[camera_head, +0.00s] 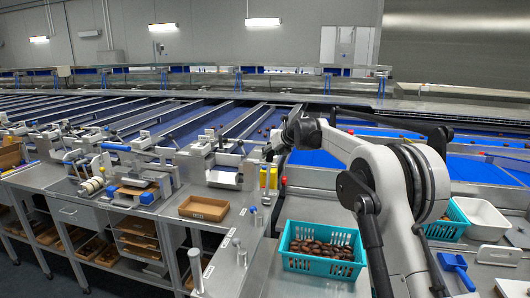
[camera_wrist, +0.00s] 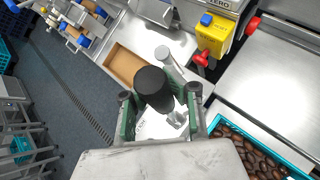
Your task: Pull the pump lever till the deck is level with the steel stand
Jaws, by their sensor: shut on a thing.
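In the wrist view my gripper (camera_wrist: 160,94) has its two green-sided fingers on either side of a thick black handle (camera_wrist: 151,82), which I take for the pump lever's grip. The gripper is shut on it. The handle slants across the picture and its lower end is hidden between the fingers. In the head view my arm reaches in from the right and the handle cannot be made out. A bare steel surface (camera_wrist: 262,88) lies right of the gripper in the wrist view. I cannot tell which surfaces are the deck and the steel stand, or how their heights compare.
A turquoise crate of dates (camera_head: 321,262) stands below my arm, with a white bin (camera_head: 482,217) farther right. A brown tray (camera_head: 203,208) lies on the left counter. A yellow box (camera_wrist: 212,38) with a red knob (camera_wrist: 200,59) is just beyond my gripper, near a grey post (camera_wrist: 164,55).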

